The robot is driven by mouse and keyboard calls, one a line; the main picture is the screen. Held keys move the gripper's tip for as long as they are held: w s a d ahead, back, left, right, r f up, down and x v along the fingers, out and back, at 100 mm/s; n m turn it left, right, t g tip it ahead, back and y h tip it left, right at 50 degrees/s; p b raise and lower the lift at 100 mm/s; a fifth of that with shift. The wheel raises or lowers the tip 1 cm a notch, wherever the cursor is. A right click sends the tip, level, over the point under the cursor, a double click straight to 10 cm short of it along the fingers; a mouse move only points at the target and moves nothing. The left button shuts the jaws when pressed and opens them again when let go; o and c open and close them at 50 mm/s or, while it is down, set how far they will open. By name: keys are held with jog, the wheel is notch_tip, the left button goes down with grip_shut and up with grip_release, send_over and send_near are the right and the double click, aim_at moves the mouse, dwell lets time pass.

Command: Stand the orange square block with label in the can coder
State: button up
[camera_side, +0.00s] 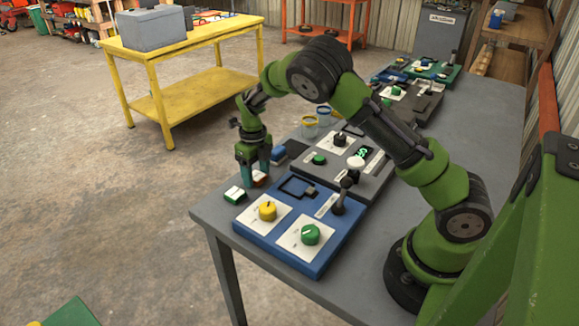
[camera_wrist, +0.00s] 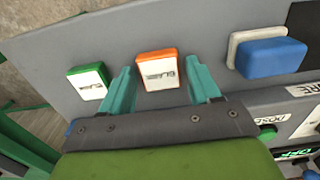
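The orange square block (camera_wrist: 157,56) with a white label lies on the grey table, between the teal fingers of my gripper (camera_wrist: 159,72) in the wrist view. A gap shows on each side of it, so the fingers are open around it. In the side view my gripper (camera_side: 254,178) points down at the table's left edge, and the block (camera_side: 260,177) is partly hidden by the fingers. I cannot tell which device is the can coder. A blue panel (camera_side: 327,238) with a dark square frame (camera_side: 296,187) and a grey panel (camera_side: 371,185) stand to the right.
A green block (camera_side: 234,194) with a white label lies left of the orange one; it also shows in the wrist view (camera_wrist: 88,82). A blue block (camera_wrist: 270,57) sits on the other side. Levers and knobs rise from the panels. More devices stand at the back.

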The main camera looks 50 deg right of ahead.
jog(key=shift+o, duration=0.6)
